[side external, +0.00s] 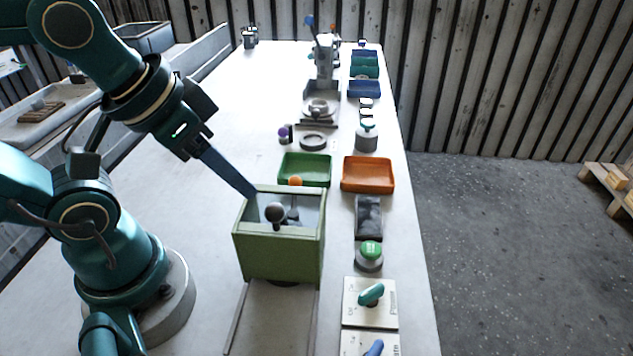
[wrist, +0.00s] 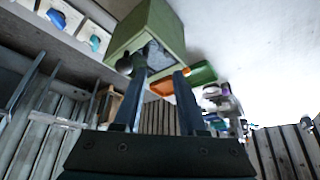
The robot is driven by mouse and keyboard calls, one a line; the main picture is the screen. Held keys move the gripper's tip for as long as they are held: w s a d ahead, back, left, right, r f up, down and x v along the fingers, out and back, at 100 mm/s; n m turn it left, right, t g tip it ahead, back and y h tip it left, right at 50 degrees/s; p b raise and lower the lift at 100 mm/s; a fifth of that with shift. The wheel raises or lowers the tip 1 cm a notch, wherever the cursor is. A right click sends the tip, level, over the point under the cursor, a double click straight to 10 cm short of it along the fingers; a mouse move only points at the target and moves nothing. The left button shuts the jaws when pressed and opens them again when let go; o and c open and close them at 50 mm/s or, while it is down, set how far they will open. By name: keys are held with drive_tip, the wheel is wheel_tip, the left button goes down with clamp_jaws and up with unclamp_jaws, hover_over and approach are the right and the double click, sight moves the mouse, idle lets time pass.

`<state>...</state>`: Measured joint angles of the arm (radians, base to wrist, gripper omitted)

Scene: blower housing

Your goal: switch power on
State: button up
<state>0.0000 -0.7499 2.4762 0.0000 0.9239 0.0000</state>
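A plate with a teal lever-like knob (side external: 371,294) lies at the right front of the table, and a plate with a blue knob (side external: 375,348) is cut by the picture's bottom edge. Both knobs show at the top left of the wrist view, teal (wrist: 95,42) and blue (wrist: 57,18). A green button (side external: 371,250) on a round grey base stands behind the plates. I cannot tell which one is the power switch. My gripper (side external: 251,194) has its tips by the upper left rim of the green box. In the wrist view its fingers (wrist: 158,88) stand apart with nothing held.
The open-topped green box (side external: 278,256) holds a dark ball-ended lever (side external: 275,212). Behind it are a green tray (side external: 305,168) and an orange tray (side external: 368,174). A dark pad (side external: 368,217) lies right of the box. The table left of the box is clear.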

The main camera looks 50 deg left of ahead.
drive_tip(key=w+d+r+m+g, duration=0.4)
drive_tip(key=w+d+r+m, duration=0.4)
drive_tip(key=m, duration=0.1)
drive_tip(key=m+g, duration=0.2)
drive_tip(key=m, duration=0.5)
approach(372, 289)
drive_tip(key=f, duration=0.8)
drive_tip(key=shift+s, duration=0.2)
drive_tip(key=shift+f+n, duration=0.1)
drive_tip(key=shift+n, duration=0.4)
drive_tip(key=n, duration=0.9)
drive_tip(key=shift+n, duration=0.3)
drive_tip(key=n, duration=0.3)
drive_tip(key=shift+n, duration=0.3)
drive_tip(key=shift+f, duration=0.6)
